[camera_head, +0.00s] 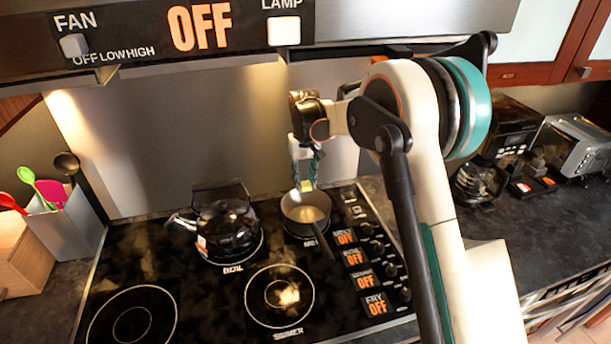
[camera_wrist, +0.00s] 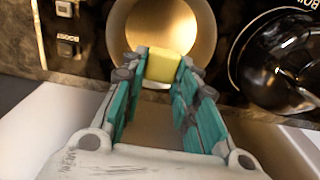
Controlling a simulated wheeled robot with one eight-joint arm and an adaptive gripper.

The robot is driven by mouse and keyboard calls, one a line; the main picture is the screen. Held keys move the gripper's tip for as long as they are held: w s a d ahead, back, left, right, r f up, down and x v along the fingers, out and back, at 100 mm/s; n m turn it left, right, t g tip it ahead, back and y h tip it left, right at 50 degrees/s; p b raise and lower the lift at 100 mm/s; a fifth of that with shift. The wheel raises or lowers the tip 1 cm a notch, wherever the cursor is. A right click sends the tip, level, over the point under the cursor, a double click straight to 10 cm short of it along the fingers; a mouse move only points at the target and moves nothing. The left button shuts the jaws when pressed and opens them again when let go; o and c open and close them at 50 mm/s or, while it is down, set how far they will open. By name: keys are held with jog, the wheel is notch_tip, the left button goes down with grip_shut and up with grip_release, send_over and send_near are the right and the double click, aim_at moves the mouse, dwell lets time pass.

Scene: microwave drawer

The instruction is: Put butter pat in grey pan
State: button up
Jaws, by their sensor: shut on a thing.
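The butter pat (camera_wrist: 162,66) is a small yellow block held between the fingertips of my gripper (camera_wrist: 160,72) in the wrist view. In the head view the butter pat (camera_head: 307,186) shows as a small yellow spot below my gripper (camera_head: 305,178). The grey pan (camera_head: 318,207) sits on the back right burner, its handle pointing toward the front right. In the wrist view the pan (camera_wrist: 118,22) lies just beyond and below the butter, and its inside looks empty where visible. The butter appears above the near part of the pan; the exact height is unclear.
A dark glass kettle (camera_head: 228,228) stands on the burner left of the pan. Control knobs with OFF labels (camera_head: 366,280) line the stove's right side. A utensil holder (camera_head: 65,228) is at the left. The range hood (camera_head: 190,40) hangs above. The front burners are clear.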

jog(key=shift+s+d+f+b, duration=0.15)
jog(key=shift+f+b, duration=0.3)
jog(key=shift+f, duration=0.5)
jog(key=shift+f+b, duration=1.35)
jog(key=shift+f, duration=1.8)
jog(key=o, duration=0.9)
jog(key=shift+r, duration=0.15)
notch_tip(320, 180, up, 7)
jog(key=p, duration=0.3)
